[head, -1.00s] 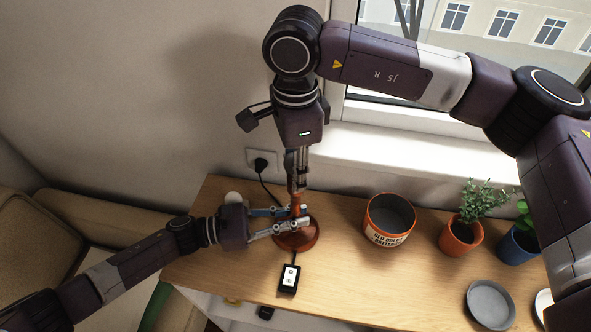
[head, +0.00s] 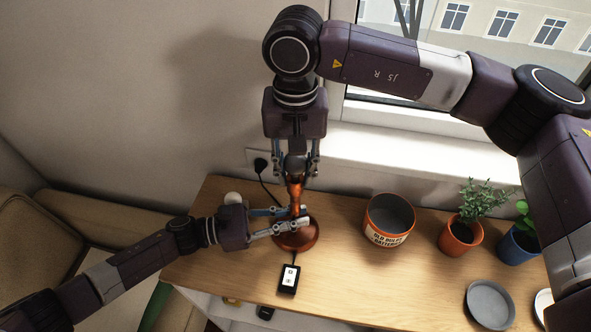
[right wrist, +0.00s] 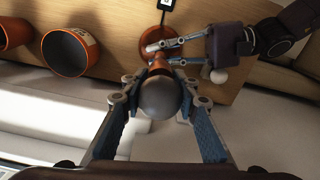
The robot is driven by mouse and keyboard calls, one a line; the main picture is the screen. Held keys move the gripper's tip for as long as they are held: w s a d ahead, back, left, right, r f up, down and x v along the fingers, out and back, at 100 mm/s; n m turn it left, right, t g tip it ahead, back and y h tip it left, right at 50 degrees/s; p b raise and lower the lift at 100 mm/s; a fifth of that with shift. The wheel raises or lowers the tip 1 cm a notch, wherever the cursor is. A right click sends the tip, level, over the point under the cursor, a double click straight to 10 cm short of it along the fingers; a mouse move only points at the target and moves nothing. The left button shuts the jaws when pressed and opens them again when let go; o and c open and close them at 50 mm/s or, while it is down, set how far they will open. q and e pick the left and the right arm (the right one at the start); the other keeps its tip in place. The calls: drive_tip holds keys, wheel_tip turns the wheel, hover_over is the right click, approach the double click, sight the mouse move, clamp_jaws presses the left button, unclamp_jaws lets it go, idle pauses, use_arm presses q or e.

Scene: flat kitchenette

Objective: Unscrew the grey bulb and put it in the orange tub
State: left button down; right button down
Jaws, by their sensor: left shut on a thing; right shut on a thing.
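The grey bulb (right wrist: 160,97) sits at the top of an upright orange-brown lamp (head: 297,238) on the wooden counter; in the head view the bulb (head: 295,165) is partly hidden by my right gripper. My right gripper (head: 297,172) comes down from above and is shut on the bulb, one finger on each side. My left gripper (head: 296,217) reaches in from the left and is shut on the lamp's stem, just above its round base. The orange tub (head: 389,220), with a white label, stands upright to the right of the lamp. Its visible inside is empty.
A small black switch box (head: 289,279) lies in front of the lamp. Potted plants (head: 462,232) and a grey plate (head: 490,304) stand farther right. A white round thing (head: 233,198) is behind my left gripper. Counter between lamp and tub is clear.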

drive_tip(key=shift+r, duration=0.2)
idle(0.4)
drive_tip(key=shift+r, duration=0.9)
drive_tip(key=shift+r, duration=2)
use_arm(q)
drive_tip(key=c, duration=1.8)
unclamp_jaws()
